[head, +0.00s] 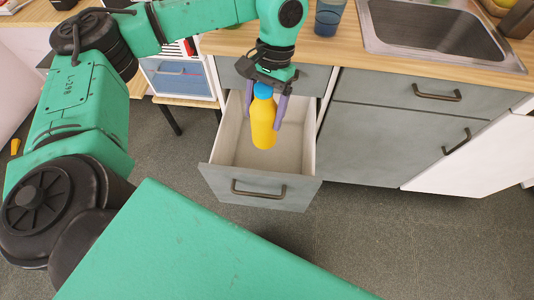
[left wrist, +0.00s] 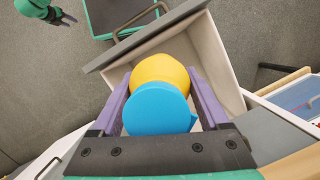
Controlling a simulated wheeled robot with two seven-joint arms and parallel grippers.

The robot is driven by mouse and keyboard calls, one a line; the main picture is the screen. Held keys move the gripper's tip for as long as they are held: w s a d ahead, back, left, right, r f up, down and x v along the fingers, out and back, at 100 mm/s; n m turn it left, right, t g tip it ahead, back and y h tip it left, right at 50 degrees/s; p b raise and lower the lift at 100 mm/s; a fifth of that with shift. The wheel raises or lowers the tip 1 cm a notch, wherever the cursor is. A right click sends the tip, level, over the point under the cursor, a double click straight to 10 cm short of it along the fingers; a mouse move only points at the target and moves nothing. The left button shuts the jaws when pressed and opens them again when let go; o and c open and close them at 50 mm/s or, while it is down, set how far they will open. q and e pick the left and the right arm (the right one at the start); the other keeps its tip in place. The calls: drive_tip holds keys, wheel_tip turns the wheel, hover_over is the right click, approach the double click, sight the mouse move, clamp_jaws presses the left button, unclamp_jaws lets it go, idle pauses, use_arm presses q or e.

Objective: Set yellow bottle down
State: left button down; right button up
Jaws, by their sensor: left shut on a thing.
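The yellow bottle (head: 263,122) with a blue cap (head: 263,90) hangs upright, cap up, between the purple fingers of my left gripper (head: 266,108). The gripper is shut on it. In the head view the bottle shows in front of the inside of the open drawer (head: 225,150); its exact height over the drawer floor is hard to tell. In the left wrist view the blue cap (left wrist: 157,110) hides much of the yellow body (left wrist: 160,70), with the drawer (left wrist: 215,55) around and below it. My right gripper (left wrist: 62,18) shows small at the top left of the left wrist view.
The drawer looks empty where visible. Its grey front (head: 262,188) and side walls surround the space below the bottle. Above is the wooden counter (head: 225,42) with a blue cup (head: 329,17) and a sink (head: 435,35). A white rack (head: 180,78) stands left of the drawer.

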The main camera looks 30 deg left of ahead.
sight(266, 127)
use_arm(q)
drive_tip(key=shift+s+d+f+m+b, duration=0.25)
drive_tip(key=shift+f+m, duration=0.2)
drive_tip(key=shift+f, duration=0.2)
drive_tip(key=shift+s+d+f+m+b, duration=0.15)
drive_tip(key=shift+s+d+f+m, duration=0.1)
drive_tip(key=shift+f+m, duration=0.3)
drive_tip(key=shift+s+d+f+m+y, duration=0.15)
drive_tip(key=shift+s+f+m+y, duration=0.05)
drive_tip(key=shift+f+m+y, duration=0.1)
drive_tip(key=shift+r, duration=0.1)
use_arm(e)
drive_tip(key=shift+a+f, duration=0.5)
drive_tip(key=shift+f, duration=0.25)
